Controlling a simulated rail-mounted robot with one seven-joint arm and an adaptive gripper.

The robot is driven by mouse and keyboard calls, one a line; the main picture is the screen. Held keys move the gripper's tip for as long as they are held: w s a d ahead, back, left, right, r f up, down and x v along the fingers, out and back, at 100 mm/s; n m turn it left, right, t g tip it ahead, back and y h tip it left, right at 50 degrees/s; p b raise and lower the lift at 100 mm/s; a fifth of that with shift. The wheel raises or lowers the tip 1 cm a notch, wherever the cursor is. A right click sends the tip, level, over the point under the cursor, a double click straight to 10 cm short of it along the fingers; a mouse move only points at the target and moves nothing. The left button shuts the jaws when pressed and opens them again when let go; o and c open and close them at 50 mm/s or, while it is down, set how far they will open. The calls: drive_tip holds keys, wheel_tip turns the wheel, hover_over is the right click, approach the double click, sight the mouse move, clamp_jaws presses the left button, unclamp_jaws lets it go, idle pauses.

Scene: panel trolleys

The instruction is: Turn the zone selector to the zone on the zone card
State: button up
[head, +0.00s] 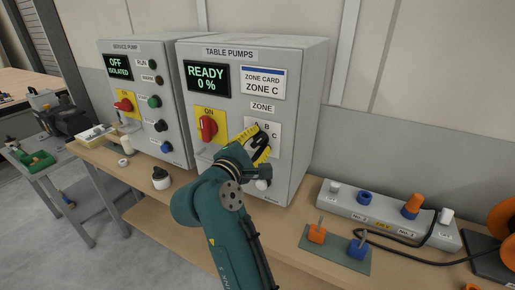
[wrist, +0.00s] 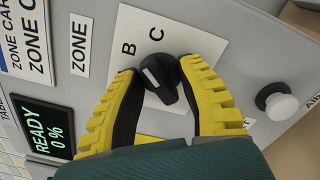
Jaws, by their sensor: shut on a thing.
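The TABLE PUMPS cabinet (head: 253,55) carries a zone card (head: 262,84) reading ZONE C. Below it is the zone selector's white plate (head: 275,151), with B and C readable. In the wrist view, the black selector knob (wrist: 166,82) sits between the yellow fingers of my gripper (wrist: 158,72), which is shut on it. A white mark on the knob faces left there, not toward the C; I cannot tell which letter it lines up with. The A is hidden by a finger in the wrist view.
A red ON handle on a yellow plate (head: 221,124) is left of my gripper. A white button (wrist: 281,105) is near the knob's right in the wrist view. The display (head: 207,78) reads READY 0 %. A socket strip (head: 350,203) and plugs lie on the bench at right.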

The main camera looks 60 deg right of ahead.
drive_tip(key=shift+f, duration=0.15)
drive_tip(key=m+b, duration=0.3)
drive_tip(key=shift+f, duration=0.2)
drive_tip(key=shift+r+m, duration=0.2)
drive_tip(key=shift+m, duration=0.1)
drive_tip(key=shift+f+m+b, duration=0.2)
drive_tip(key=shift+m+b, duration=0.3)
drive_tip(key=shift+b, duration=0.3)
drive_tip(key=shift+r+m+b, duration=0.1)
drive_tip(key=shift+m+b, duration=0.45)
drive_tip(key=shift+m, duration=0.25)
clamp_jaws()
